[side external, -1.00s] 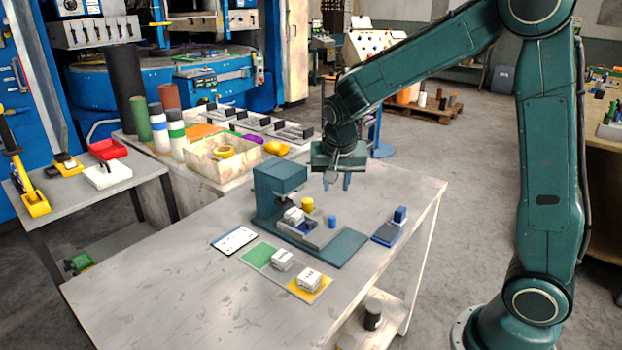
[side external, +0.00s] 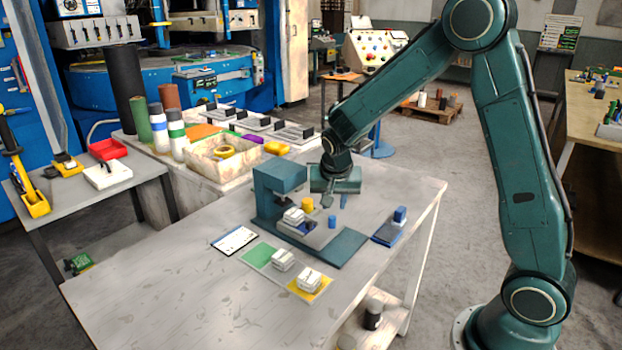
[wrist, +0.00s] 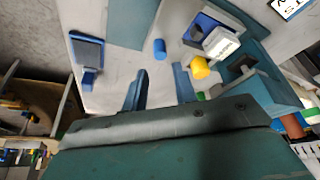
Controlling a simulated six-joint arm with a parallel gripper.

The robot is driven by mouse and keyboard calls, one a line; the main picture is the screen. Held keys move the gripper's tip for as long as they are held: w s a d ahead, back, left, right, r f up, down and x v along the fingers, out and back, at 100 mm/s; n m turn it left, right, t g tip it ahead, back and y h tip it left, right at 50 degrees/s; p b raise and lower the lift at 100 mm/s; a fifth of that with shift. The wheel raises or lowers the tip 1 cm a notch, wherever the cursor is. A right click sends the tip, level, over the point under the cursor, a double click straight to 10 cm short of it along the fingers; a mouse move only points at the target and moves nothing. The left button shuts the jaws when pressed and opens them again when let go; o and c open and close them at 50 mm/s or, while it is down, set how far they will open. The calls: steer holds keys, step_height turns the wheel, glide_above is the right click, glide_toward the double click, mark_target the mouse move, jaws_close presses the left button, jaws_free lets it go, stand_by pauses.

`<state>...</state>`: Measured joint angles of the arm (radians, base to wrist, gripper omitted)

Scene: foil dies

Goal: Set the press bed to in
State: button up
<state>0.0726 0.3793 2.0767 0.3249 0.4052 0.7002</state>
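The teal press (side external: 278,182) stands on the table, with a white die block (side external: 293,216) on its small dark-blue bed (side external: 297,230). The block and the bed also show at upper right in the wrist view, the block (wrist: 221,43) over the bed (wrist: 205,27). A yellow cylinder (side external: 307,204) and a blue cylinder (side external: 332,222) stand by the bed. My gripper (side external: 335,202) is above and behind these cylinders. In the wrist view its two blue fingers (wrist: 160,88) are apart with nothing between them; the yellow cylinder (wrist: 200,68) is just beyond the right finger.
A green and yellow mat (side external: 260,255) with two white blocks lies in front of the press, beside a white card (side external: 234,239). A blue stand (side external: 390,230) sits to the right. A bin (side external: 220,160) is behind. The table's front left is clear.

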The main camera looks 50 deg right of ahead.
mark_target(333, 217)
steer(key=shift+x, duration=3.3)
jaws_close()
